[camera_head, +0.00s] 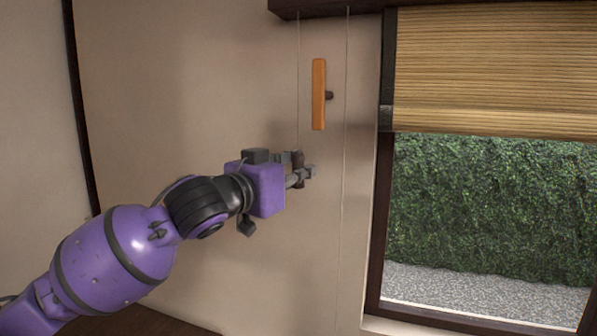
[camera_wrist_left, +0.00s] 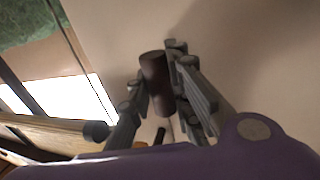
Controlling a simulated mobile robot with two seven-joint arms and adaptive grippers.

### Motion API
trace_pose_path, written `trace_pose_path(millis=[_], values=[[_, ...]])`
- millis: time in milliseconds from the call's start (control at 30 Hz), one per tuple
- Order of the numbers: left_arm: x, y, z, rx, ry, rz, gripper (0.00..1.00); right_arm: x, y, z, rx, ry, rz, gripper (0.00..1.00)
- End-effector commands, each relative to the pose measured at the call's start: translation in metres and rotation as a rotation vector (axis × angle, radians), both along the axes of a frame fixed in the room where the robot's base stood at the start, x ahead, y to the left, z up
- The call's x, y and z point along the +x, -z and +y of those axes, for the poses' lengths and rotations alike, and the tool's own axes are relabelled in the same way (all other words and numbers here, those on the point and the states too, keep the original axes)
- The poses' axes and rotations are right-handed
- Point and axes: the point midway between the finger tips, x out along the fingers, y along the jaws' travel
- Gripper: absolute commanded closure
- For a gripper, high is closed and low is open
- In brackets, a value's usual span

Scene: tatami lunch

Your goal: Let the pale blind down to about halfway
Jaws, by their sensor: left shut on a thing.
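The pale slatted blind (camera_head: 490,65) hangs over the upper part of the window, its lower edge well above the sill. Two thin cords hang from the dark headrail (camera_head: 335,8) to the left of the window. My left gripper (camera_head: 302,173) is shut on a dark brown cord pull (camera_head: 299,160) at the lower end of the left cord. In the left wrist view the brown cylindrical pull (camera_wrist_left: 157,78) sits between the grey fingers. The right cord (camera_head: 345,150) hangs free and runs down past my gripper. My right gripper is not in view.
An orange bar (camera_head: 319,95) with a dark peg is mounted on the wall just above my left gripper, between the cords. The dark window frame (camera_head: 379,220) stands to the right. A hedge and gravel show through the glass. The wall below the gripper is bare.

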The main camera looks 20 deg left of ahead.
Motion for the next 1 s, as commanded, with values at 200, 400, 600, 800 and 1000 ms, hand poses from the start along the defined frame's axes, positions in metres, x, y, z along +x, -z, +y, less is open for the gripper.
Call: trace_pose_path(millis=[200, 400, 600, 800, 1000], values=[[0.000, 0.000, 0.000, 0.000, 0.000, 0.000, 1.00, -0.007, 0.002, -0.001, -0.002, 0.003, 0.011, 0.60], [0.000, 0.016, -0.001, -0.003, 0.002, 0.004, 1.00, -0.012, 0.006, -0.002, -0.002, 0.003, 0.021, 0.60], [0.000, 0.064, -0.001, -0.005, 0.001, 0.011, 1.00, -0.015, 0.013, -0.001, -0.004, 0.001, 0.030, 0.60], [0.000, 0.124, 0.000, -0.006, 0.000, 0.012, 1.00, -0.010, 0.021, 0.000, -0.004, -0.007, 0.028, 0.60], [0.000, 0.176, 0.000, -0.005, 0.000, 0.009, 1.00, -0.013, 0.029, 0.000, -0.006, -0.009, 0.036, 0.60]])
